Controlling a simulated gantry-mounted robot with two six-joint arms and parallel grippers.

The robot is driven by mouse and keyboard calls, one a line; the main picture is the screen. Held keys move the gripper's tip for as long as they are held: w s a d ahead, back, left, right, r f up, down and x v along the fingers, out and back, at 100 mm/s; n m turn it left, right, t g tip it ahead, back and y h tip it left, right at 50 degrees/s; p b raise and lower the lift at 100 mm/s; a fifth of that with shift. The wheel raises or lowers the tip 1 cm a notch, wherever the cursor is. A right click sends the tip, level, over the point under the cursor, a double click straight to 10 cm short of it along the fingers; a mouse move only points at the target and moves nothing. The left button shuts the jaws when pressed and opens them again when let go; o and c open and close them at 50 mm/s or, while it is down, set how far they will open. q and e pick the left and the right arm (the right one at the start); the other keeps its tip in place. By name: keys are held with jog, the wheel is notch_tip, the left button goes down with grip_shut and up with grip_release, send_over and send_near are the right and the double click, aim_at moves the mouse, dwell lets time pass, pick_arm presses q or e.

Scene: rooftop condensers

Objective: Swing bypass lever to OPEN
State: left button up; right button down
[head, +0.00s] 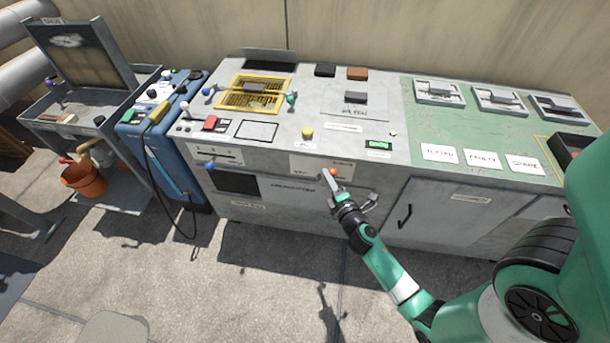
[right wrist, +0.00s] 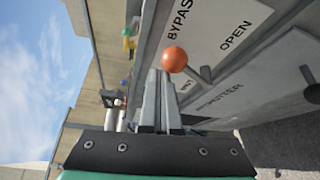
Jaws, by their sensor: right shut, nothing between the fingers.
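The bypass lever has an orange ball knob (right wrist: 175,59) on a short grey rod, against a white plate (right wrist: 210,25) reading BYPASS and OPEN on the cabinet's front face. In the head view the knob (head: 333,172) shows small at the front edge of the bench. My right gripper (head: 332,180) is at the knob, with its fingers shut and empty. My left gripper is not in view.
The grey bench (head: 270,150) carries a yellow-framed grate (head: 250,98), buttons and labels. A blue-knobbed lever (head: 210,165) is left on the front face. A blue unit (head: 160,150) with a hanging cable and an orange bucket (head: 84,180) stand further left.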

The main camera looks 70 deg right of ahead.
jog(key=s+a+b, duration=0.2)
jog(key=a, duration=0.7)
jog(key=shift+s+f+b, duration=0.15)
jog(key=shift+f+b, duration=0.15)
jog(key=shift+f, duration=0.15)
jog(key=shift+r, duration=0.1)
